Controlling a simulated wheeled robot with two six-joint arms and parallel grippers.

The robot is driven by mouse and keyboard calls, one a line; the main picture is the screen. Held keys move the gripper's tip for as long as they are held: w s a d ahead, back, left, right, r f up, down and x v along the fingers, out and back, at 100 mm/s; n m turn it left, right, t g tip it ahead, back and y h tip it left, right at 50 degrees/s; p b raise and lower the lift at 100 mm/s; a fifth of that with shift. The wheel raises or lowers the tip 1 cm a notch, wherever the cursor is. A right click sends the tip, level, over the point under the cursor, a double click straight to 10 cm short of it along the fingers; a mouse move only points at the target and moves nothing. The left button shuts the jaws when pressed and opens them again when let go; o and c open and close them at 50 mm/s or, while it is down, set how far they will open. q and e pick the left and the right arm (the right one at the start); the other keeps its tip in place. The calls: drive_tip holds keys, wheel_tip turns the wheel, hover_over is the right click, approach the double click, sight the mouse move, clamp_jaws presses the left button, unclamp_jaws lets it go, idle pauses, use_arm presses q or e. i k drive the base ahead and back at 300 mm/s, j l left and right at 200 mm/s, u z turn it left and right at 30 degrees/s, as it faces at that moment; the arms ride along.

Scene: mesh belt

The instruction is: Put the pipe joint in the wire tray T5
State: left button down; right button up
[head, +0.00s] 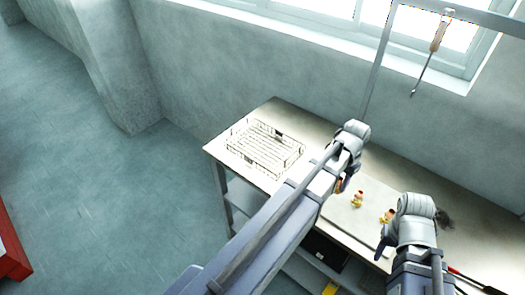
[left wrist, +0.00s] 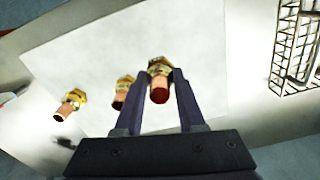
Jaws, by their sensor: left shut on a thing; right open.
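My left gripper (head: 343,183) is shut on a brass-and-copper pipe joint (left wrist: 159,79), seen between the fingers in the left wrist view. The arm hides most of it in the head view. The joint is over the pale board; any gap beneath it is hard to tell. Two similar pipe joints lie on the board, one nearer (left wrist: 123,92) and one further left (left wrist: 72,104); they also show in the head view (head: 357,199). The wire tray (head: 284,166) stands on the bench's left end and looks empty; its tag is unreadable. My right gripper (head: 381,248) is open at the bench's front edge.
The pale board (head: 345,213) lies mid-bench, right of the tray. A screwdriver (head: 437,38) hangs from a grey frame above the bench. A dark brush-like thing (head: 445,219) lies behind my right arm. Bare bench top (head: 275,108) shows behind the tray.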

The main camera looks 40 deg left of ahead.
sight(254, 143)
drive_tip(key=j+z, duration=0.1)
drive_tip(key=j, duration=0.3)
drive_tip(key=k+j, duration=0.15)
drive_tip(key=j, duration=0.25)
drive_tip(key=k+j+z, duration=0.15)
drive_tip(key=j, duration=0.3)
drive_tip(key=j+z, duration=0.1)
drive_tip(key=j, duration=0.3)
drive_tip(key=j+z, duration=0.25)
drive_tip(key=j, duration=1)
